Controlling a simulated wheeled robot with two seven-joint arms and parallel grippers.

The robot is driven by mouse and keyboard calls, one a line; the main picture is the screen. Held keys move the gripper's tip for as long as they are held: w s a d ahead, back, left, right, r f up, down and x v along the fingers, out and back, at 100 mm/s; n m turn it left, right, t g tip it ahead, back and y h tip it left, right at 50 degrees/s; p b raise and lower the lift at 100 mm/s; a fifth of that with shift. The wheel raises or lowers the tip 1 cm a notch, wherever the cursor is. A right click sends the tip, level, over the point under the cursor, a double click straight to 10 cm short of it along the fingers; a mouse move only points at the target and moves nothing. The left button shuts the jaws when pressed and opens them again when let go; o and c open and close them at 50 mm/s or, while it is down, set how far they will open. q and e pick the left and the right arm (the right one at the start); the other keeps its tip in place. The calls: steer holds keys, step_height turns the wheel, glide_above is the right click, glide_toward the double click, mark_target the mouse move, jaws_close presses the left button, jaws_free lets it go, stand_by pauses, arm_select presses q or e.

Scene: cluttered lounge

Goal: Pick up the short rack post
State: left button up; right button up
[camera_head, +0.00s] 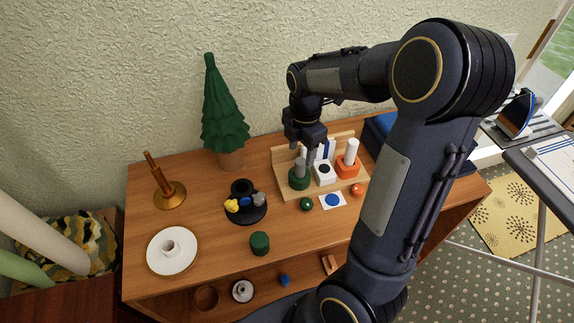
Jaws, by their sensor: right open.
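A light wooden rack (320,192) stands on the table against the wall. It bears a green round holder with a short grey post (299,172), a white block (324,174) with a dark round mark, and an orange holder with a taller white post (351,152). My right gripper (303,158) points down over the rack's left part, with its fingers apart. One finger is close above the grey post; I cannot tell whether they touch. The fingers partly hide white and blue pieces behind. My left gripper is not in view.
A green tree (222,112) in a pot stands left of the rack. A black dish (246,210), a white plate (173,261), a brass stand (168,193) and a green cylinder (259,243) are on the table (215,255).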

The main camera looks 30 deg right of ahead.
mark_target(301, 161)
steer(key=shift+w+d+f+n, duration=0.15)
steer(key=shift+w+f+n, duration=0.15)
steer(key=shift+w, duration=0.05)
steer(key=shift+f, duration=0.35)
step_height(301, 161, down, 7)
steer(key=shift+w+d+p, duration=0.1)
steer(key=shift+d+p, duration=0.05)
steer(key=shift+p, duration=0.25)
steer(key=shift+c, duration=0.3)
steer(key=c, duration=1)
steer(key=shift+r, duration=0.15)
